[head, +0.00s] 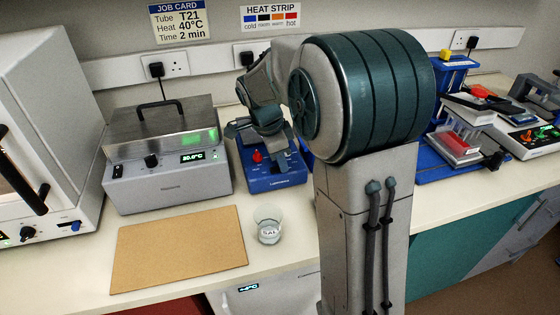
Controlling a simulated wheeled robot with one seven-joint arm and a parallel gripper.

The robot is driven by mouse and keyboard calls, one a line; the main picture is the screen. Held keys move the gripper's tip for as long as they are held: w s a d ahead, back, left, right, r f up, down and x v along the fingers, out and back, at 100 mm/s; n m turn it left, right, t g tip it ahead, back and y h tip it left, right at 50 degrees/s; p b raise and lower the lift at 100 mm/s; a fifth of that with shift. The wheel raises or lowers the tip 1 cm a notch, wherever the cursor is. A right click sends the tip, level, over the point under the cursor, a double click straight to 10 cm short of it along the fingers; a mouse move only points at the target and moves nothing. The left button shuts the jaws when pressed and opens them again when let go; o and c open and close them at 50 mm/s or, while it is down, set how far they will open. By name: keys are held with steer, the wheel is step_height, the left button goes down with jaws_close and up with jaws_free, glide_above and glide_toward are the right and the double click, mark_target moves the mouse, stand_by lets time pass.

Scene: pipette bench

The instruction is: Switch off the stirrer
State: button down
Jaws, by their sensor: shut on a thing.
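A blue bench unit (277,182), which looks like the stirrer, stands right of the grey heating block. A red knob (257,156) shows on its sloping front. My gripper (256,138) is at this unit, at the upper edge of the knob, and looks shut on it. The fingertips are small and dark, so their exact contact is hard to see. My gripper and arm hide the top of the unit and part of its right side. I cannot read the knob's setting, and no lit indicator shows on the unit.
A grey heating block (168,184) with a lit display stands at left. A cork mat (180,250) and a glass beaker (268,226) are in front. A white cabinet (45,130) stands far left. Blue racks (445,165) and instruments (535,135) crowd the right.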

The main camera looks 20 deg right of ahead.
stand_by(0.3)
steer(key=c, duration=1.3)
jaws_free()
steer(key=v, duration=1.4)
steer(key=shift+a+f, duration=0.1)
steer(key=s+f+n+t+y, duration=0.1)
steer(key=s+f+n, duration=0.2)
steer(key=s+n, duration=0.3)
steer(key=s+d+f+n+t+y, duration=0.1)
steer(key=s+f+n, duration=0.3)
steer(key=s+n, duration=0.2)
steer(key=s+d+f+n, duration=0.1)
steer(key=s+f+n, duration=0.3)
steer(key=s, duration=0.4)
steer(key=shift+s+n+t+y, duration=0.35)
steer(key=shift+n+t+y, duration=0.05)
steer(key=shift+n, duration=0.5)
